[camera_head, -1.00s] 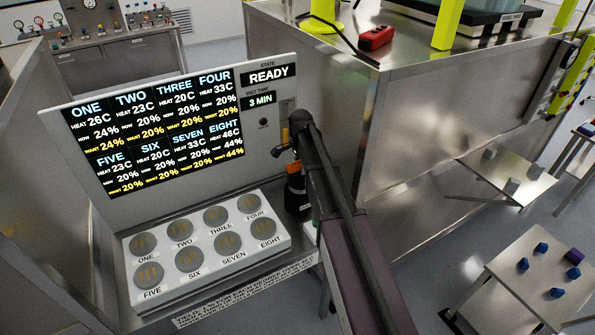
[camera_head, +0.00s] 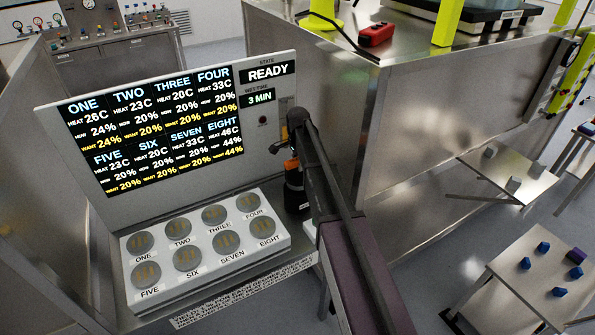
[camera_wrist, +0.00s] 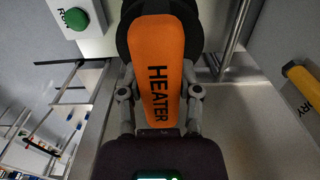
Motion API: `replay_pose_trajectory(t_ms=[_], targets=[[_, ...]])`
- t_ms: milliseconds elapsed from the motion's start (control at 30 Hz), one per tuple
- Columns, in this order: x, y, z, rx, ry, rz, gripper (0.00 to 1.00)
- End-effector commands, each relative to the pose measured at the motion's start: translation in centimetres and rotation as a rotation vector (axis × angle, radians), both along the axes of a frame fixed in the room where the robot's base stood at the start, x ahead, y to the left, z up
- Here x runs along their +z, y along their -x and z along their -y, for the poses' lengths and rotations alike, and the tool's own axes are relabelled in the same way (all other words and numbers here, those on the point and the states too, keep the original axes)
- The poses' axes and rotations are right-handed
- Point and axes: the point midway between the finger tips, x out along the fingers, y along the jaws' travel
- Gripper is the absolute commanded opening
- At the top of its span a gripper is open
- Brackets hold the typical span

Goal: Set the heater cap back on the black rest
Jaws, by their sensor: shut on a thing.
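The heater cap (camera_wrist: 158,75) is orange, with HEATER in black letters, and fills the middle of the wrist view. My gripper (camera_wrist: 160,98) is shut on it, one finger on each side. A black round part (camera_wrist: 126,38) shows behind the cap's far end. In the head view the cap (camera_head: 291,164) is a small orange patch beside my arm. It is just above a dark upright body with a small white label (camera_head: 305,206), which appears to be the black rest. My arm hides part of both, and I cannot tell whether the cap touches the rest.
A panel with a screen (camera_head: 155,130) reading READY stands behind a white block of numbered round pads (camera_head: 205,245), left of my arm. A steel cabinet (camera_head: 460,110) stands close on the right. A green RUN button (camera_wrist: 76,18) and a metal rail show in the wrist view.

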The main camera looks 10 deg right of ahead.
Motion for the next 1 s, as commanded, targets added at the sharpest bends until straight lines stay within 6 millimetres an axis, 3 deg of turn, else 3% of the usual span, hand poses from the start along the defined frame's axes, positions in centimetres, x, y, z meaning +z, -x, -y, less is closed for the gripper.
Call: replay_pose_trajectory(t_ms=[200, 800, 833, 933, 1000], targets=[[-1.8, 0.0, 0.0, 0.001, 0.0, 0.0, 0.0], [-2.3, 0.0, -0.2, 0.002, 0.0, 0.0, 0.0], [-2.3, 0.0, -0.2, 0.002, 0.0, 0.0, 0.47], [-2.2, 0.0, -0.2, 0.002, 0.0, 0.0, 0.77], [-2.2, 0.0, -0.2, 0.002, 0.0, 0.0, 0.79]])
